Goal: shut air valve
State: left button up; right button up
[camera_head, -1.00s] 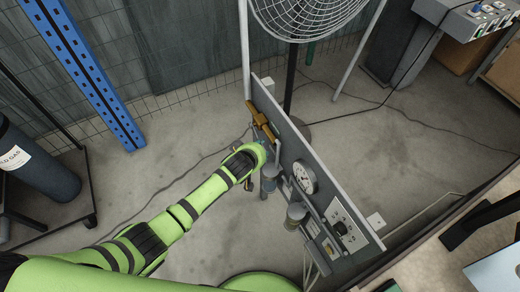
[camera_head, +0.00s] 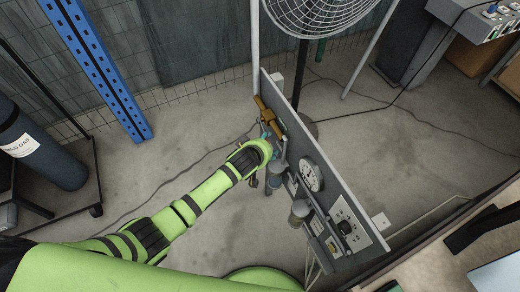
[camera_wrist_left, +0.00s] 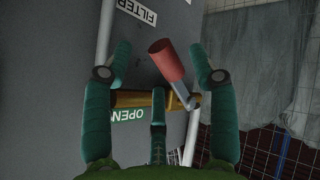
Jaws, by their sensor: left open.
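A brass valve (camera_head: 268,115) is mounted on the upper end of the grey panel. In the left wrist view its brass body (camera_wrist_left: 130,99) lies across a pipe, beside an "OPEN" label (camera_wrist_left: 128,115). Its lever has a red grip (camera_wrist_left: 166,60) on a bent metal rod (camera_wrist_left: 180,92). My left gripper (camera_head: 267,133) is close to the valve. In the left wrist view the gripper (camera_wrist_left: 160,50) is open, with teal fingers on both sides of the red grip. I cannot tell whether any finger touches it. My right gripper is not in view.
The grey panel (camera_head: 328,182) carries a round gauge (camera_head: 311,175) and filter bowls (camera_head: 299,211) below the valve. A fan (camera_head: 320,15) stands behind it. A gas cylinder (camera_head: 40,150) on a cart is at left, and a blue post (camera_head: 98,65) is near the wall.

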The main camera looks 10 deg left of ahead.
pick_arm(q)
jog(key=v, duration=1.1)
jog(key=shift+s, duration=0.1)
